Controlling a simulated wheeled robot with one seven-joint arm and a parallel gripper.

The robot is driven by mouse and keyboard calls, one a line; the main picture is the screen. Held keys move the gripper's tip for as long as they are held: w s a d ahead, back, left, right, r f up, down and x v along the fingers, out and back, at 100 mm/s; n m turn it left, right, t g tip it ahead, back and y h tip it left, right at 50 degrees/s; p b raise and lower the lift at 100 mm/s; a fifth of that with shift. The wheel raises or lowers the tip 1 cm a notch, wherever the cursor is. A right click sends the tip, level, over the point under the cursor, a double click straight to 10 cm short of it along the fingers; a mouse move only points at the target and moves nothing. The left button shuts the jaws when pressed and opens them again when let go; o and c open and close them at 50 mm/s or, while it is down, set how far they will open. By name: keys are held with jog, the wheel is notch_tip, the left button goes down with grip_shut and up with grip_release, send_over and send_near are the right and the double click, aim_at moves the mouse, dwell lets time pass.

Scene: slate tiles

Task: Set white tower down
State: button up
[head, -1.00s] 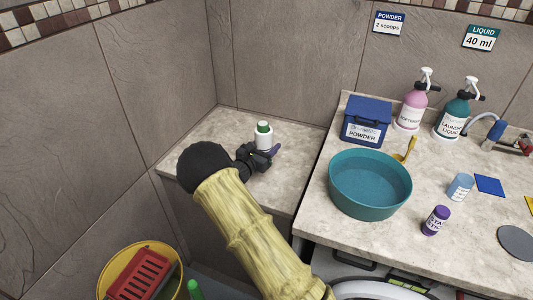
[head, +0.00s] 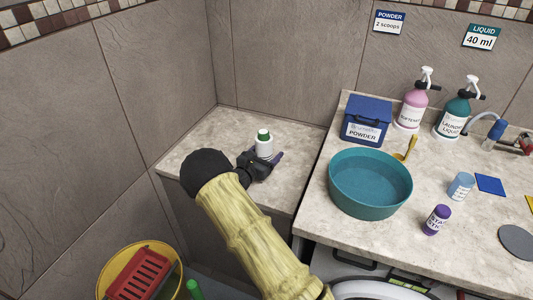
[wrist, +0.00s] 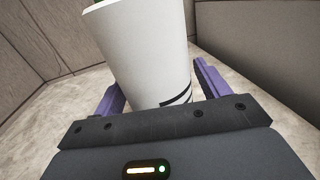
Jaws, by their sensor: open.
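The white tower (head: 264,149) is a white cylinder with a green top, upright over the low stone ledge (head: 225,130) in the corner, left of the main counter. My gripper (head: 266,164) is at its near side, with purple fingers. In the wrist view the white tower (wrist: 146,50) stands between the two fingers (wrist: 160,92), which are open on either side of it. Its base is partly hidden by my gripper's body, and its top is cut off by the frame. It looks to be resting on the ledge, though the contact is hidden.
A teal basin (head: 370,205) stands right of the ledge on the higher counter, near a blue powder box (head: 368,121). A yellow bucket (head: 172,284) with a red item is below left. The ledge is clear around the tower, with walls behind and left.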

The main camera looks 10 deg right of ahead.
jog(key=shift+r, duration=0.1)
jog(key=shift+s+a, duration=0.1)
jog(key=v, duration=1.1)
jog(key=shift+s+a+r, duration=0.1)
jog(key=shift+s+a, duration=0.15)
